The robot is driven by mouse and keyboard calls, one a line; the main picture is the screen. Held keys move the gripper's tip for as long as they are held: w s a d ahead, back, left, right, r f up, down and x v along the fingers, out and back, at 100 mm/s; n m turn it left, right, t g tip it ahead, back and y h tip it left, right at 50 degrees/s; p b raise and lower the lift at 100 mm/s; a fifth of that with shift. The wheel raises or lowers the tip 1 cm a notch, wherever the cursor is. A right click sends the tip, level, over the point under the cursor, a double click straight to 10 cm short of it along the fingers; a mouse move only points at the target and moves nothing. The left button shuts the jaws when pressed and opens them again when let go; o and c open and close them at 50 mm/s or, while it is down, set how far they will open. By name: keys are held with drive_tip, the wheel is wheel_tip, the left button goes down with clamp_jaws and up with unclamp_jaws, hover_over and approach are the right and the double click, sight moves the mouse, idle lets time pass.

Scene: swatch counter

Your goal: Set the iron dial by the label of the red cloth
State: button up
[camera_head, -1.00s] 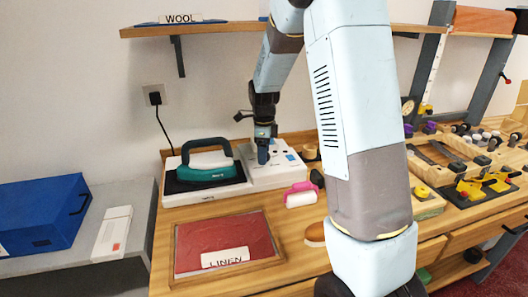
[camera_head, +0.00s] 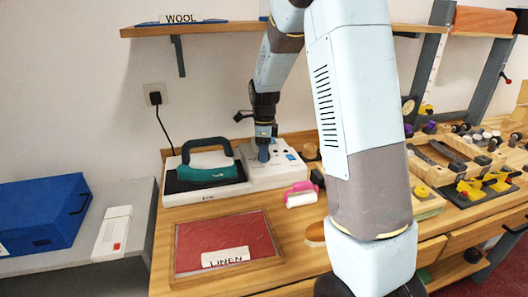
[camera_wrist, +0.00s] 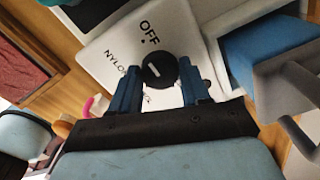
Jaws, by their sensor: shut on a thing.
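The red cloth (camera_head: 200,245) lies flat in a wooden frame (camera_head: 176,240) at the counter's front left. A white label (camera_head: 225,257) reading LINEN lies on its lower part. The teal iron (camera_head: 207,175) rests on its white base (camera_head: 190,198) behind the cloth. My gripper (camera_head: 263,152) is over the right part of the base. In the wrist view my gripper (camera_wrist: 158,90) is shut on the black round dial (camera_wrist: 160,68), a finger on each side. The dial has a white mark. OFF and NYLON show beside it; other words are hidden by my fingers.
A pink and white roller (camera_head: 301,195) lies right of the base. A WOOL label (camera_head: 181,18) stands on the shelf above. A blue box (camera_head: 40,212) and a white box (camera_head: 113,233) are at the left. A wooden rack with clamps (camera_head: 465,165) is at the right.

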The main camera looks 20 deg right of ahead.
drive_tip(key=n, duration=0.4)
drive_tip(key=shift+w+n, duration=0.1)
drive_tip(key=shift+n, duration=0.3)
drive_tip(key=n, duration=1.3)
drive_tip(key=shift+r+n, duration=0.1)
drive_tip(key=shift+n, duration=0.2)
drive_tip(key=n, duration=1.3)
drive_tip(key=shift+n, duration=1.9)
